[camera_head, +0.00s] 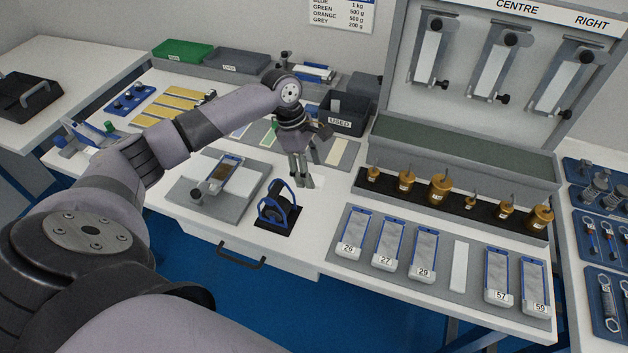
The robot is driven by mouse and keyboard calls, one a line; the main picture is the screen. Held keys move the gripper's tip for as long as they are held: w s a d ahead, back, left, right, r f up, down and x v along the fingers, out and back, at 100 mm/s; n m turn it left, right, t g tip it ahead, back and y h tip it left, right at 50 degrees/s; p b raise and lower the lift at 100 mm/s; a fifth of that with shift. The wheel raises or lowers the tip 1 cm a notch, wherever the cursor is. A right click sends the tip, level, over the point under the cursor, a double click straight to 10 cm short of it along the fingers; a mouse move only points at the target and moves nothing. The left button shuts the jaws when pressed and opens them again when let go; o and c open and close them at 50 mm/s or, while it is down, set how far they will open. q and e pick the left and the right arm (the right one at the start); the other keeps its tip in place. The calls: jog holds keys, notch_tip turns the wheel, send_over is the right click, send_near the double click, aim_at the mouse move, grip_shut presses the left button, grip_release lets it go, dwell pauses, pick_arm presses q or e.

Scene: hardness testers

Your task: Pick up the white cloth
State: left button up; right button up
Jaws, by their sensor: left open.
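Several flat cloth-like strips lie on a grey mat behind my left gripper. A pale, off-white strip (338,151) lies at the right end of the mat, and a green strip (268,134) lies further left. The off-white strip looks like the white cloth, but I cannot be sure. My left gripper (303,182) points down, open and empty, in front of and left of that strip. The gripper and its wrist hide part of the mat. How high the fingertips are above the table is hard to tell. My right gripper is out of view.
A dark bin marked USED (341,124) stands behind the strips. A black holder with blue sides (278,207) stands near the table's front edge. A grey plate with a small device (220,187) is to the left, and a row of brass weights (438,190) to the right.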

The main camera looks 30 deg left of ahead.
pick_arm(q)
jog(key=shift+x, duration=1.4)
jog(key=shift+c, duration=0.4)
jog(key=c, duration=1)
